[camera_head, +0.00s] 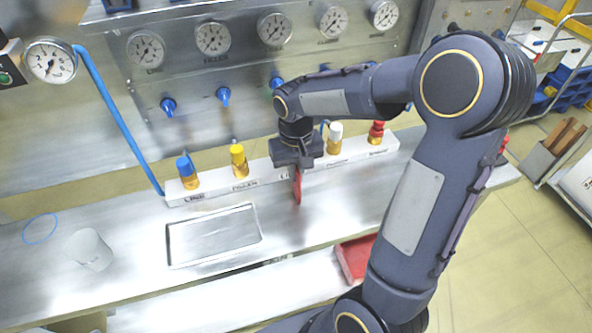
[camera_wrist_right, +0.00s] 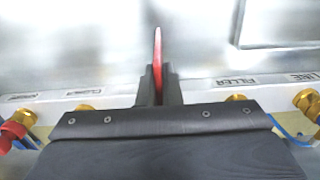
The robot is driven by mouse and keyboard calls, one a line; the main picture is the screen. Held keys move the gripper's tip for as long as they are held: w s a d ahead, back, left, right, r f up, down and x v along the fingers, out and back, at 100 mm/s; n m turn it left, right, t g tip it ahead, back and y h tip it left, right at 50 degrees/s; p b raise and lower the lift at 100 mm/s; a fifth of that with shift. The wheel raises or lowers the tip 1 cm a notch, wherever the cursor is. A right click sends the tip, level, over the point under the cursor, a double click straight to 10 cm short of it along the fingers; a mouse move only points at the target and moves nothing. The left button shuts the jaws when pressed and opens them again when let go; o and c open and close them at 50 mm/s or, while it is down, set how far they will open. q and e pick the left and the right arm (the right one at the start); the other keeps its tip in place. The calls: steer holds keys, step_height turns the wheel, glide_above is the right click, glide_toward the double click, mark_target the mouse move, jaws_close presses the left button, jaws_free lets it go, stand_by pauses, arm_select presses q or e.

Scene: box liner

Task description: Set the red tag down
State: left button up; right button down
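The red tag (camera_head: 297,186) is thin and flat and hangs upright, edge-on, below my right gripper (camera_head: 298,165). In the right wrist view the tag (camera_wrist_right: 158,52) stands between the two dark fingers of the right gripper (camera_wrist_right: 158,85), which are shut on it. It is in front of the white labelled strip, over the steel counter (camera_head: 330,210). I cannot tell whether its lower edge touches the counter. My left gripper is not in view.
A white valve strip (camera_head: 215,193) with blue, yellow, white and red-capped fittings runs behind the tag. A shallow metal tray (camera_head: 169,245) lies to the left, with a white cup (camera_head: 90,250) and blue ring (camera_head: 40,229) farther left. A red box (camera_head: 354,258) sits below the counter's front edge.

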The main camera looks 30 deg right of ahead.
steer(key=shift+f, duration=0.2)
steer(key=c, duration=1.6)
jaws_free()
steer(key=shift+r, duration=0.1)
